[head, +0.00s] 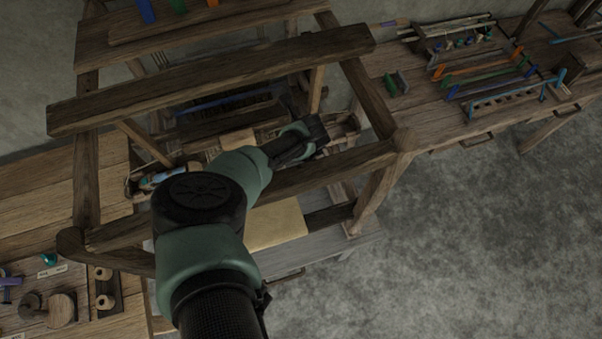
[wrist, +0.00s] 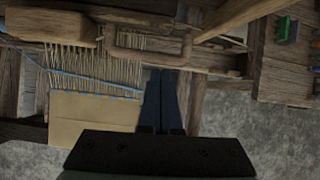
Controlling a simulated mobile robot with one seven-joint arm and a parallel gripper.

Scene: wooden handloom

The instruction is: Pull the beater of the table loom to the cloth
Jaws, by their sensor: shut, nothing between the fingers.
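The table loom (head: 210,80) is a dark wooden frame in the head view. My gripper (head: 312,132) is inside it, past the near rail. In the wrist view my gripper's fingers (wrist: 162,78) are shut together and empty. A pale wooden bar (wrist: 48,24), apparently part of the beater, lies at upper left, with a rounded wooden handle (wrist: 148,56) to its right. The fingertips are close below the handle; contact cannot be told. Pale warp threads (wrist: 75,65) run from the bar to the tan cloth (wrist: 92,112), crossed by a blue yarn. The cloth (head: 275,226) also shows in the head view.
The near rail (head: 330,172) and right upright (head: 372,195) of the loom stand close around my arm. A side table (head: 445,110) with colored tools is at right. A bench (head: 60,190) with spools is at left. Open floor lies at lower right.

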